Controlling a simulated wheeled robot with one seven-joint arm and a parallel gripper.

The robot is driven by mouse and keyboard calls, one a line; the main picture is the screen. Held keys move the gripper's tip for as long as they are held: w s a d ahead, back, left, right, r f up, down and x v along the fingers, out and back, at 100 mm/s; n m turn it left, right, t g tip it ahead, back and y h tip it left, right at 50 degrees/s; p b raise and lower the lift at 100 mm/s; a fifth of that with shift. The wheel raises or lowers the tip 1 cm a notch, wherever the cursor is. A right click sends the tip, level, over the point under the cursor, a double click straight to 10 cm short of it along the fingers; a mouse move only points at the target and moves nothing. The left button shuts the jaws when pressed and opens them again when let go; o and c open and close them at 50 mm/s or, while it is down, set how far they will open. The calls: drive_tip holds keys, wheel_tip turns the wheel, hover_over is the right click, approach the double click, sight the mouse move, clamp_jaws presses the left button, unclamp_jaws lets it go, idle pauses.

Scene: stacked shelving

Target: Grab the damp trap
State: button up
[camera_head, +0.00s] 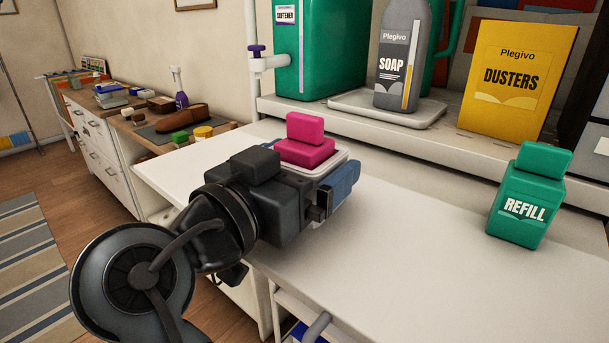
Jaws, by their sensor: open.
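No label in view reads damp trap, so I cannot tell for sure which thing it is. A pink block-shaped container (305,152) with a raised pink top sits in a white tray (343,160) on the white counter, just beyond my gripper. My gripper (335,187) is over the counter's left part, its dark body covering the near side of the tray. Blue parts show at its far end. Its jaws are open; whether they are around or beside anything is hidden.
A green REFILL container (527,197) stands on the right of the counter (430,260). The raised shelf behind holds a green softener container (302,55), a grey soap bottle (400,60) on a tray, and a yellow dusters box (517,80). The counter's middle is clear.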

drive_tip(key=shift+c, duration=0.3)
drive_tip(key=c, duration=0.7)
drive_tip(key=shift+c, duration=0.2)
